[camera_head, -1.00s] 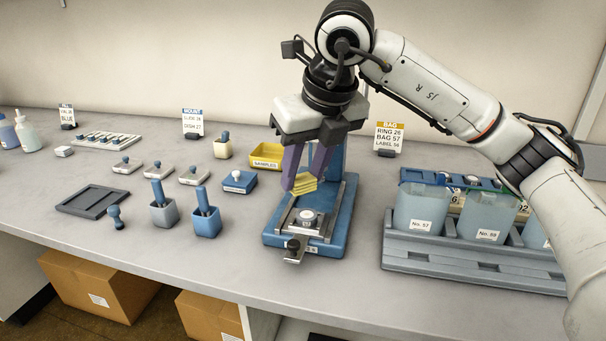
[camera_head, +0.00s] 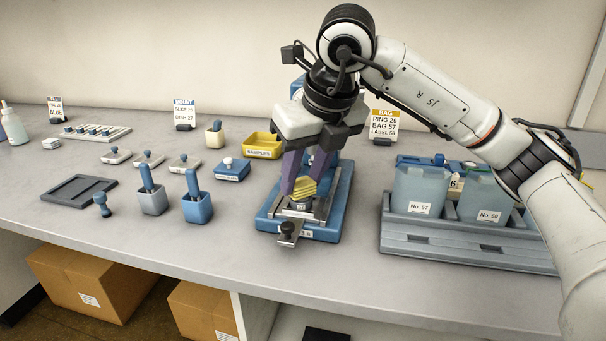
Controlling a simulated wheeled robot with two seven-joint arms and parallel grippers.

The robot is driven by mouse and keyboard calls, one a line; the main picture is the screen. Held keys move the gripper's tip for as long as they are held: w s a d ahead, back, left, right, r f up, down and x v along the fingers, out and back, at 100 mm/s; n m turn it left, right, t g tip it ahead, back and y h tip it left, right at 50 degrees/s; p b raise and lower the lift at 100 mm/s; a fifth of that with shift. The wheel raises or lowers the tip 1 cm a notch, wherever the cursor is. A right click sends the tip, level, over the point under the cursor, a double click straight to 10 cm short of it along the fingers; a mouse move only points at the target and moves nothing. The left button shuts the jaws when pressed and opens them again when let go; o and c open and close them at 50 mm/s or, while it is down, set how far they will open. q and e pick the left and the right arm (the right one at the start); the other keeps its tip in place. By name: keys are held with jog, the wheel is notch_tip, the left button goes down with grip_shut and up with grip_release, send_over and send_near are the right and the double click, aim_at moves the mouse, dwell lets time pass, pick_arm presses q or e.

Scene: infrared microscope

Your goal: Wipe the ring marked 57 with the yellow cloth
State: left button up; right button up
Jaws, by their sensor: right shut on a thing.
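My right gripper (camera_head: 304,178) is shut on the yellow cloth (camera_head: 303,190), which is folded in layers. It holds the cloth low over the stage (camera_head: 318,209) of the blue microscope stand (camera_head: 337,205). The cloth is at the ring (camera_head: 301,206) on the stage and hides most of it; I cannot tell whether they touch. No number 57 is readable on the ring. My left gripper is not in view.
Left are a yellow samples tray (camera_head: 263,145), a blue block (camera_head: 231,171), two cups with blue handles (camera_head: 152,202) and a dark tray (camera_head: 78,191).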

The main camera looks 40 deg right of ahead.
jog(key=shift+f+b, duration=0.35)
jog(key=shift+f, duration=0.05)
jog(key=shift+w+a, duration=0.1)
dwell(0.3)
jog(key=shift+w+a, duration=0.3)
jog(key=shift+a, duration=0.1)
jog(key=shift+d, duration=0.1)
jog(key=shift+s+d+f, duration=0.1)
jog(key=shift+s+d, duration=0.7)
jog(key=shift+d, duration=0.15)
jog(key=shift+w+a, duration=0.1)
jog(key=shift+a, duration=0.05)
jog(key=shift+w+a, duration=0.7)
jog(key=shift+a, duration=0.25)
